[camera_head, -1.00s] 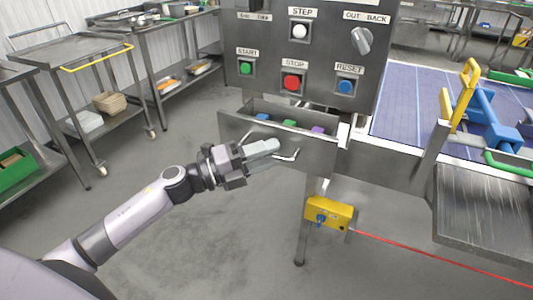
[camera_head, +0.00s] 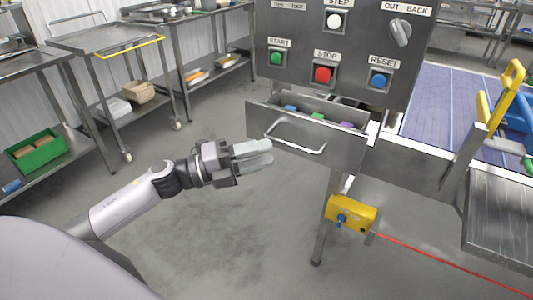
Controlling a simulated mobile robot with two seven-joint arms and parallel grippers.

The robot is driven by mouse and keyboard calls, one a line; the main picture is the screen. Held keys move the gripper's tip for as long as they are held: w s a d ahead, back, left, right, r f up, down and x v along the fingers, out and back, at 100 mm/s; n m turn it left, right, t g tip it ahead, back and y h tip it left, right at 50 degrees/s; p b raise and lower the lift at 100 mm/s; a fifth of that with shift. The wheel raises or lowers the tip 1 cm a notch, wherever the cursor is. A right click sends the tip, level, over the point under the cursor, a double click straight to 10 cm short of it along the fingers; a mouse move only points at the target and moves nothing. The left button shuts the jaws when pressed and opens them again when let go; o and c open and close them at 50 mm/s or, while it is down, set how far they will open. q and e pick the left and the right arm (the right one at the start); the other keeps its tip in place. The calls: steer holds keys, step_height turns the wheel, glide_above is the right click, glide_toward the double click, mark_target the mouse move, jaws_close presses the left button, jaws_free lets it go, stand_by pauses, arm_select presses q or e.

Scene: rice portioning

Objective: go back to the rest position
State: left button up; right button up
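My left gripper (camera_head: 262,155) is in the middle of the head view, in front of and a little left of the open metal drawer (camera_head: 335,150). It is apart from the drawer's bar handle (camera_head: 290,147), with nothing seen in its fingers. The fingers overlap in this view, so their gap cannot be judged. The drawer holds a blue, a green and a purple item. My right gripper is not in view.
Above the drawer is a control panel (camera_head: 345,45) with green, red, white and blue buttons and a knob. A yellow box (camera_head: 350,214) with a red cable hangs below. A blue conveyor (camera_head: 440,105) is at right. Metal carts (camera_head: 85,38) stand at left; the floor between is clear.

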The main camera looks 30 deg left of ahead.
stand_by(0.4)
arm_select(q)
steer(key=s+d+f+n+g+y+p, duration=0.1)
steer(key=s+d+f+n+y, duration=0.1)
steer(key=s+f+n+y, duration=0.4)
steer(key=s+d+f+n+g+y+p, duration=0.1)
steer(key=s+f+n+y, duration=0.5)
steer(key=s+f+n, duration=0.6)
step_height(320, 180, down, 8)
steer(key=d+n+g, duration=0.1)
steer(key=d+n, duration=0.1)
steer(key=n, duration=0.6)
steer(key=shift+d+n, duration=0.15)
steer(key=shift+n, duration=0.25)
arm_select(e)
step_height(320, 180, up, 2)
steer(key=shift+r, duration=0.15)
arm_select(q)
steer(key=shift+r, duration=0.15)
